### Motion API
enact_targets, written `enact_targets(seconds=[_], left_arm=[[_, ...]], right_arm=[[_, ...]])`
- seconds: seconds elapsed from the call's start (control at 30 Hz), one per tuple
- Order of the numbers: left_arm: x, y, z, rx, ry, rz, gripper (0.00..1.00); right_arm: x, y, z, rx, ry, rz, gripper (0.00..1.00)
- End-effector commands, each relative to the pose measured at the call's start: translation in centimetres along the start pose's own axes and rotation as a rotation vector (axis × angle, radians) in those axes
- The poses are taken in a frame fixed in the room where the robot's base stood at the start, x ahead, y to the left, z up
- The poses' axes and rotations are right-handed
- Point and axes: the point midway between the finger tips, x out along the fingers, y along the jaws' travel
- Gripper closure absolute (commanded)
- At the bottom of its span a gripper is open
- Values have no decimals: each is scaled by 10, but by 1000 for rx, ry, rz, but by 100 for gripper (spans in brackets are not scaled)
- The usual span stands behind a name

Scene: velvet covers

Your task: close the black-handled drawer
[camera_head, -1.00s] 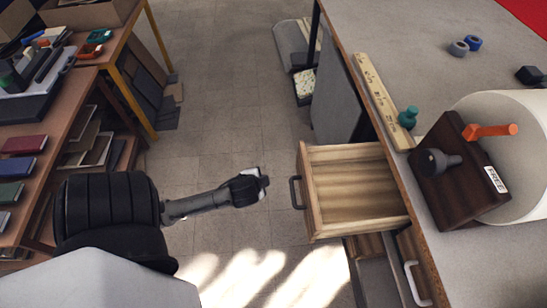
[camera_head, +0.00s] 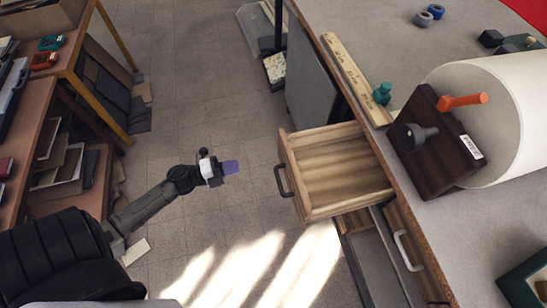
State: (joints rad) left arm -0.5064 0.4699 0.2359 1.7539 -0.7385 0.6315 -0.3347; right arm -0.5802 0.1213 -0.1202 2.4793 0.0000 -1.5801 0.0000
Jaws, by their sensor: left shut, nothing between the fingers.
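The black-handled drawer (camera_head: 335,172) is a light wooden box pulled out from the workbench on the right. Its inside looks empty. Its dark handle (camera_head: 283,181) is on the front face, towards the left. My left gripper (camera_head: 231,167) is shut and empty, with bluish fingertips pointing right. It is left of the handle, a short gap away, and not touching it. My right gripper is not in view.
A lower drawer with a white handle (camera_head: 408,250) sits under the grey worktop (camera_head: 400,45). A wooden ruler (camera_head: 355,78), a green knob-shaped thing (camera_head: 382,93) and a dark wooden block with an orange lever (camera_head: 463,101) are on top. The floor around my left gripper is clear.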

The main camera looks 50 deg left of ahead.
Motion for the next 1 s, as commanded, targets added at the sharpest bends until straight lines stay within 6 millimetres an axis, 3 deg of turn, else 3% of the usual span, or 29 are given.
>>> enact_targets(seconds=[0.27, 0.7, 1.0], left_arm=[[17, -3, -8, 43, 49, -21, 100], [97, -4, -12, 41, 47, -22, 100], [131, -5, -13, 40, 46, -20, 100]], right_arm=[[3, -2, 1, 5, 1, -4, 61], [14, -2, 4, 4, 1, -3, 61], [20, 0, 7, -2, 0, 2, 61]])
